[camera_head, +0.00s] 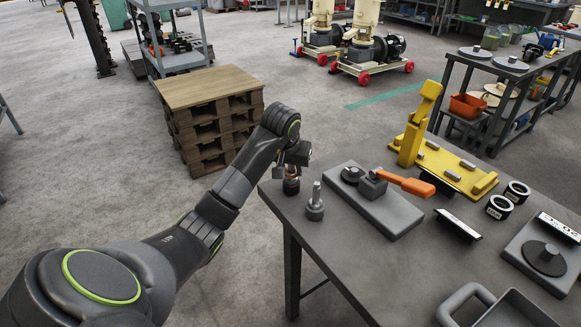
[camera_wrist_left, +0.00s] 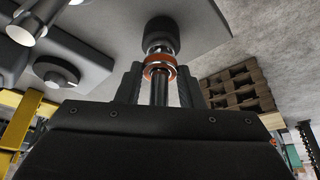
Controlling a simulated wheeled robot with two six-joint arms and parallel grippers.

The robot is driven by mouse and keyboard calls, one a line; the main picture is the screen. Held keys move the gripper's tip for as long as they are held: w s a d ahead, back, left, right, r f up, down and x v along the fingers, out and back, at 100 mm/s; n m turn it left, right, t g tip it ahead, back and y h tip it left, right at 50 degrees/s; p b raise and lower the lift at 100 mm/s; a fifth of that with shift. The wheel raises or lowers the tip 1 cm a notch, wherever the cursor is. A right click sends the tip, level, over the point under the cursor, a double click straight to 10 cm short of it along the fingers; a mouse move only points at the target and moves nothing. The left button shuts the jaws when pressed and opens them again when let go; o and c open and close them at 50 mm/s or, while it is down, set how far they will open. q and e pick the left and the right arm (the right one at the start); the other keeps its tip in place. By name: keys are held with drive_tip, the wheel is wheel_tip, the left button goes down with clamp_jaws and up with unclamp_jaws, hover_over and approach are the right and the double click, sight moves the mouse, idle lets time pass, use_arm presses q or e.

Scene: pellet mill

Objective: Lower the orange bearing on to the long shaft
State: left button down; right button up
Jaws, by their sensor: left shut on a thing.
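My left gripper (camera_head: 291,168) points down over the near left corner of the table. In the left wrist view its two fingers (camera_wrist_left: 159,72) stand on either side of the orange bearing (camera_wrist_left: 153,70) and are shut on it. The shaft's dark round base (camera_wrist_left: 160,32) is beyond the ring, with a silver collar between. In the head view the gripper hides most of the shaft. My right gripper is not in view.
A grey stub with a pin (camera_head: 315,209) stands close to the right of the gripper. A grey plate with an orange-handled clamp (camera_head: 402,183) and a yellow fixture (camera_head: 445,163) lie farther right on the table (camera_head: 352,262). Stacked pallets (camera_head: 213,112) stand on the floor behind.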

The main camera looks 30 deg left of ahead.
use_arm(q)
drive_tip(key=shift+f, duration=0.4)
drive_tip(key=c, duration=0.9)
unclamp_jaws()
drive_tip(key=shift+o, duration=0.3)
drive_tip(key=o, duration=0.5)
drive_tip(key=shift+r, duration=0.15)
